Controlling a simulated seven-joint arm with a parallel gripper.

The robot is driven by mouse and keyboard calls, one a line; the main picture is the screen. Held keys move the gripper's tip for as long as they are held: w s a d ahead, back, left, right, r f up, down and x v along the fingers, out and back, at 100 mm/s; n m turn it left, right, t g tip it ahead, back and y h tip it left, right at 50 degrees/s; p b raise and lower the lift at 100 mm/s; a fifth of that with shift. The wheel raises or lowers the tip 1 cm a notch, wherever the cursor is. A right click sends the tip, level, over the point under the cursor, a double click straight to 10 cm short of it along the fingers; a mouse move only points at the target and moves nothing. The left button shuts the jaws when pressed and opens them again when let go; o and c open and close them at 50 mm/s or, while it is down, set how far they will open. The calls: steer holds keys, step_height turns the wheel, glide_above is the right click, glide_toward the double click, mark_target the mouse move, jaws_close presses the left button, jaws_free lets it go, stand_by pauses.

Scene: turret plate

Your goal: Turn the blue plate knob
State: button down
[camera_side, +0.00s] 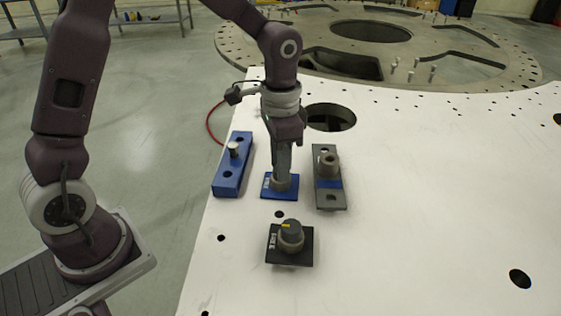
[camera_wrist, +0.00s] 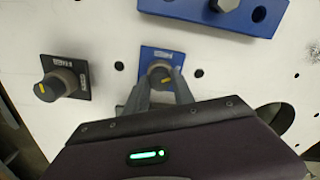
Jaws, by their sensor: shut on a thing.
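The blue plate (camera_side: 268,194) lies flat on the white table, with its grey knob (camera_side: 281,183) standing on it. In the wrist view the blue plate (camera_wrist: 147,53) shows at the upper middle, and its knob (camera_wrist: 159,73) has a yellow mark on top. My gripper (camera_side: 282,176) points down over the blue plate and is shut on this knob. In the wrist view my gripper's fingers (camera_wrist: 162,88) reach up to the knob from below, one on each side. The fingers hide part of the knob in the side view.
A black plate with a knob (camera_side: 291,233) sits in front, its yellow mark visible. A blue block (camera_side: 232,166) with a bolt stands left. A grey plate (camera_side: 330,192) with a bolt stands right. A large hole (camera_side: 331,117) lies behind. The table's right side (camera_side: 440,210) is mostly clear.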

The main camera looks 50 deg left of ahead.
steer(key=m, duration=0.5)
steer(key=shift+m, duration=0.4)
stand_by(0.4)
steer(key=c, duration=1.1)
jaws_free()
steer(key=shift+o, duration=0.2)
step_height(320, 180, up, 7)
steer(key=shift+r, duration=0.1)
steer(key=shift+s, duration=0.1)
